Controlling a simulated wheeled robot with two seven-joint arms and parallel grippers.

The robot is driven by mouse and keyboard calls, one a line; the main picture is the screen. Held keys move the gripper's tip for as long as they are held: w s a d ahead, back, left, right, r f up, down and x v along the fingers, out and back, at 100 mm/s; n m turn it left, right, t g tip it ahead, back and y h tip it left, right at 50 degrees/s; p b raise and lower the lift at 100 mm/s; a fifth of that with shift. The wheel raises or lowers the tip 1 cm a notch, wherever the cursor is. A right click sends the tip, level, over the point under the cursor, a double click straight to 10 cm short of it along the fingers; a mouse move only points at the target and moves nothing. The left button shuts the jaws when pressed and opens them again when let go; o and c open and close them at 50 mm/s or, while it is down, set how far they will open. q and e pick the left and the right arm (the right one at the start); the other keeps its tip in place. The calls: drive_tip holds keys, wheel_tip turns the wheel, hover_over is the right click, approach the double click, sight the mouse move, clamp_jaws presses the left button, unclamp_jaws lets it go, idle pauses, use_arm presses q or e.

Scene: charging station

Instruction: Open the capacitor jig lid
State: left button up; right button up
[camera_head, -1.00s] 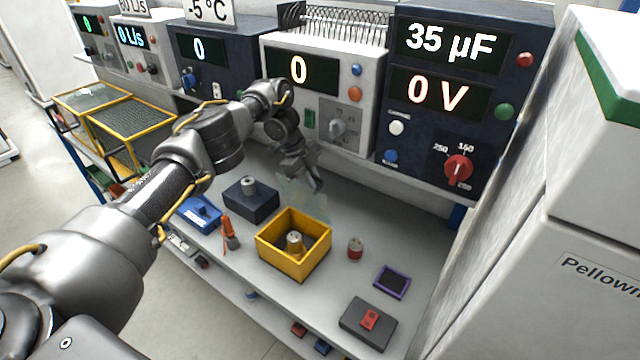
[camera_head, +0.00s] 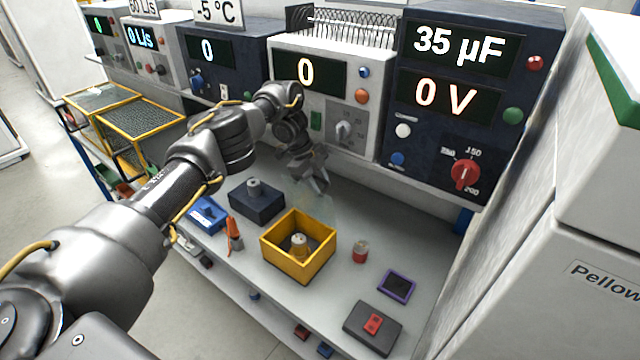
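The yellow open-topped box (camera_head: 285,261), which looks like the capacitor jig, stands on the grey bench with a small pale cylinder (camera_head: 299,243) inside. A faint clear pane (camera_head: 313,197), seemingly its lid, stands raised at the box's back edge; its outline is hard to make out. My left gripper (camera_head: 319,183) points down just behind and above the box, at the pane's upper part. I cannot tell whether its fingers touch the pane or how far apart they are. My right gripper is not in view.
A dark block (camera_head: 257,203), a blue device (camera_head: 207,214) and an orange-handled tool (camera_head: 234,235) lie left of the box. A red-and-white cylinder (camera_head: 360,252), a purple-framed pad (camera_head: 397,285) and a black box with a red switch (camera_head: 372,327) lie right. Instruments line the back.

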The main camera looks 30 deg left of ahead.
use_arm(q)
drive_tip(key=v, duration=1)
drive_tip(key=shift+r, duration=0.35)
drive_tip(key=shift+a, duration=0.1)
